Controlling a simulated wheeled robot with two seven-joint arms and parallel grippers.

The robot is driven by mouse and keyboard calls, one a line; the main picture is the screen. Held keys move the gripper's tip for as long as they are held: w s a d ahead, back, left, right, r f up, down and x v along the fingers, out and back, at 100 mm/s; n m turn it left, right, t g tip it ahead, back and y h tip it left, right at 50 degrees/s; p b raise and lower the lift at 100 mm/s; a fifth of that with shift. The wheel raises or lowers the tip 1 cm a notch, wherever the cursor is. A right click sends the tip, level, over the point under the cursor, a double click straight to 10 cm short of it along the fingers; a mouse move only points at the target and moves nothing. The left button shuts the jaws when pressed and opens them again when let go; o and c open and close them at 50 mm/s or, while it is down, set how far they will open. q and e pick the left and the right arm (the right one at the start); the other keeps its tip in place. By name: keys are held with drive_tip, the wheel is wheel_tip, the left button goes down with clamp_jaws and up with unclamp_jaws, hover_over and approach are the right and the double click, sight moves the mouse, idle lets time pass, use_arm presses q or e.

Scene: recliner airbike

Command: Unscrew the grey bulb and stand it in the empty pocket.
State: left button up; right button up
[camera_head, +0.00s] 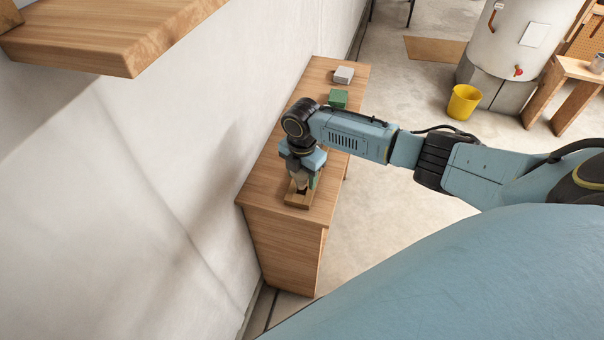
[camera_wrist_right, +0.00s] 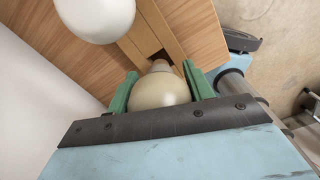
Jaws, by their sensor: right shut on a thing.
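My right gripper (camera_head: 301,180) is low over the wooden block (camera_head: 299,199) at the near end of the cabinet top. In the right wrist view, its green fingers (camera_wrist_right: 160,76) are shut on the grey bulb (camera_wrist_right: 159,91), a pale greyish-beige globe. The bulb's narrow end points away from the camera at a dark square pocket (camera_wrist_right: 162,57) in the wooden block (camera_wrist_right: 152,24). I cannot tell whether that end is inside the pocket or just above it. My left gripper is not in view.
A white globe (camera_wrist_right: 95,16) is beside the block in the right wrist view. A green block (camera_head: 338,98) and a grey block (camera_head: 343,75) are farther along the cabinet top (camera_head: 262,178). A wall runs along its left. A wooden shelf (camera_head: 110,35) juts out at upper left.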

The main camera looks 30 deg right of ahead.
sight(302, 182)
drive_tip(key=shift+p, duration=0.7)
idle(1.2)
drive_tip(key=shift+f+b, duration=1.05)
drive_tip(key=shift+f, duration=0.6)
drive_tip(key=o, duration=1)
drive_tip(key=shift+r, duration=0.15)
wheel_tip(302, 182, up, 13)
drive_tip(key=shift+r+p, duration=0.1)
drive_tip(key=shift+p, duration=0.55)
